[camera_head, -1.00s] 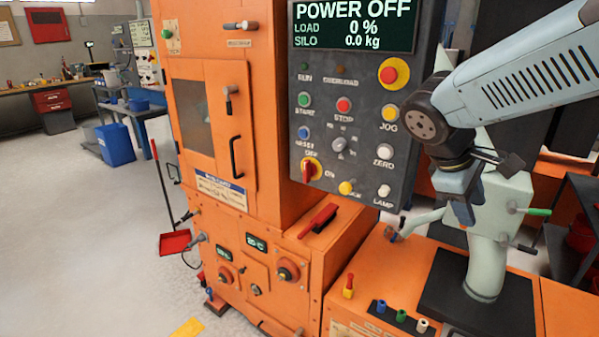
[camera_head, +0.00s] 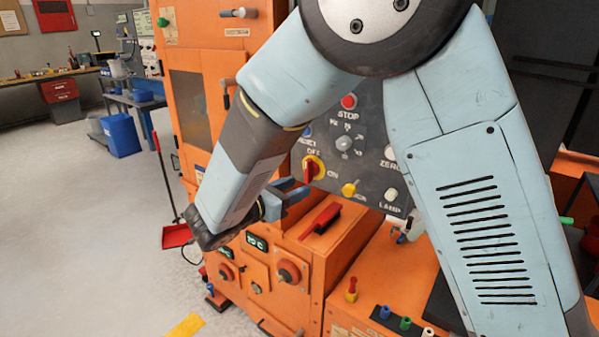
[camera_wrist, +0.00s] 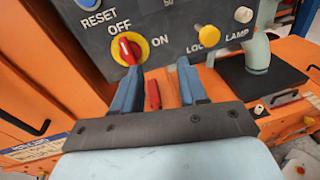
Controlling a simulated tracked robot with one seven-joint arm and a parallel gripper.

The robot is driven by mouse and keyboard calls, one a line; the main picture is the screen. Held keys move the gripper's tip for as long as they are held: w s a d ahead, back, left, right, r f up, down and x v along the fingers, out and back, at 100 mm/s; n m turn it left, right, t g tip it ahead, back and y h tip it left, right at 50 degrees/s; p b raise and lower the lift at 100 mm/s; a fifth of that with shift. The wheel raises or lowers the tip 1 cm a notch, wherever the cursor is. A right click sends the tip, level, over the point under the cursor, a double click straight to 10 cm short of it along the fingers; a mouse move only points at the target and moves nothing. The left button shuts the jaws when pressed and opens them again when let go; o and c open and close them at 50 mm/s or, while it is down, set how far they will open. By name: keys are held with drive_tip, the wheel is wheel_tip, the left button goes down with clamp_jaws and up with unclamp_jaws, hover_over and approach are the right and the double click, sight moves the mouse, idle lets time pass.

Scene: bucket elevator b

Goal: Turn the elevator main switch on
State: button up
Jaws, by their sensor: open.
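The main switch (camera_head: 313,168) is a red handle on a yellow round base, low on the left of the dark control panel (camera_head: 372,180). OFF is printed above it and ON to its right. In the wrist view the switch (camera_wrist: 126,49) has its red handle close to upright, towards OFF. My gripper (camera_head: 300,190) is just below and left of the switch in the head view. In the wrist view my gripper (camera_wrist: 163,72) is open with nothing between its fingers, and its left fingertip is just below the switch. I cannot tell whether it touches.
A red-handled lever (camera_head: 322,219) lies on the orange cabinet below the panel. A yellow LOCK knob (camera_wrist: 207,39) and a white LAMP button (camera_wrist: 243,15) are right of the switch. A blue RESET button (camera_wrist: 87,4) is above left. My arm hides the display.

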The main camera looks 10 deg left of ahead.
sight(306, 171)
drive_tip(key=s+a+f+n+t+y, duration=0.1)
drive_tip(key=a+f+n+t+y, duration=0.1)
drive_tip(key=a, duration=0.3)
drive_tip(key=shift+n, duration=0.3)
drive_tip(key=x, duration=1.3)
drive_tip(key=shift+r, duration=0.15)
